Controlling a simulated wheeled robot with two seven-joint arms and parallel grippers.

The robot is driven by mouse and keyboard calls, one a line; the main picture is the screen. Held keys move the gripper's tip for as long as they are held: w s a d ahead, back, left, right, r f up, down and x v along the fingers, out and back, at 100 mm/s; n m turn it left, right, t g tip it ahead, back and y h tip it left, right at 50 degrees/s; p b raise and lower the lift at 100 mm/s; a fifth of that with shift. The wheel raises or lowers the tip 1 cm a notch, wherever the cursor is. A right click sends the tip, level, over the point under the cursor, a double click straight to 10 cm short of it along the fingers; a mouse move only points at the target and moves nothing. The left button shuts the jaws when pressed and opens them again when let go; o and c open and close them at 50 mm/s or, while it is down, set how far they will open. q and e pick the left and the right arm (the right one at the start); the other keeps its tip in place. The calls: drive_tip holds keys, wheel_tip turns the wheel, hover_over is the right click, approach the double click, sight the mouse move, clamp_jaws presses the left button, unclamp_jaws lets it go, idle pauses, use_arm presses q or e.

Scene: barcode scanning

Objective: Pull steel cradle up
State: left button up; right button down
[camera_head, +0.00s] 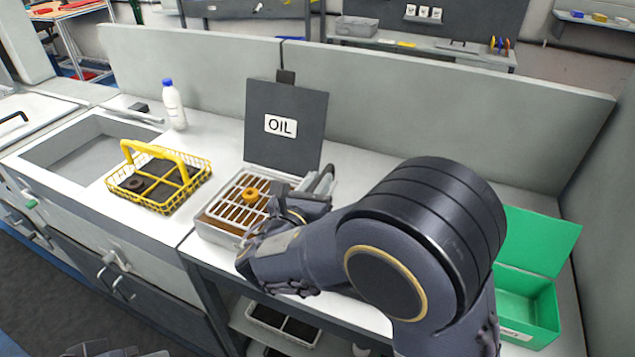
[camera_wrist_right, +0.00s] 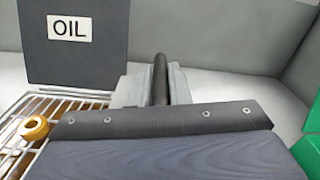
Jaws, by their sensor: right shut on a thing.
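The steel cradle (camera_head: 236,205) is a wire rack sitting in a shallow metal oil tray (camera_head: 215,228) with brown liquid under it. An orange ring (camera_head: 252,194) lies on its bars; the ring (camera_wrist_right: 35,128) and bars also show at the left of the right wrist view. My right gripper (camera_head: 318,186) is at the cradle's right side. In the right wrist view my right gripper (camera_wrist_right: 158,88) is shut on a dark round bar (camera_wrist_right: 160,68), which looks like the cradle's handle. The arm hides how it joins. A sliver of my left gripper (camera_head: 110,352) shows at the bottom edge, fingers unseen.
A dark OIL lid (camera_head: 285,105) stands upright behind the tray. A yellow wire basket (camera_head: 190,195) with a dark ring stands left, beside a sink (camera_head: 70,160) and a white bottle (camera_head: 174,105). A green open box (camera_head: 540,250) is at right. A grey wall panel (camera_head: 430,100) runs behind.

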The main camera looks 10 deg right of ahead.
drive_tip(key=shift+r, duration=0.3)
drive_tip(key=c, duration=1.5)
unclamp_jaws()
drive_tip(key=shift+o, duration=0.5)
drive_tip(key=shift+f, duration=0.1)
drive_tip(key=shift+s, duration=0.1)
drive_tip(key=b+v, duration=0.1)
drive_tip(key=v, duration=0.6)
drive_tip(key=shift+s+a, duration=0.2)
drive_tip(key=shift+s, duration=0.05)
drive_tip(key=shift+f, duration=0.1)
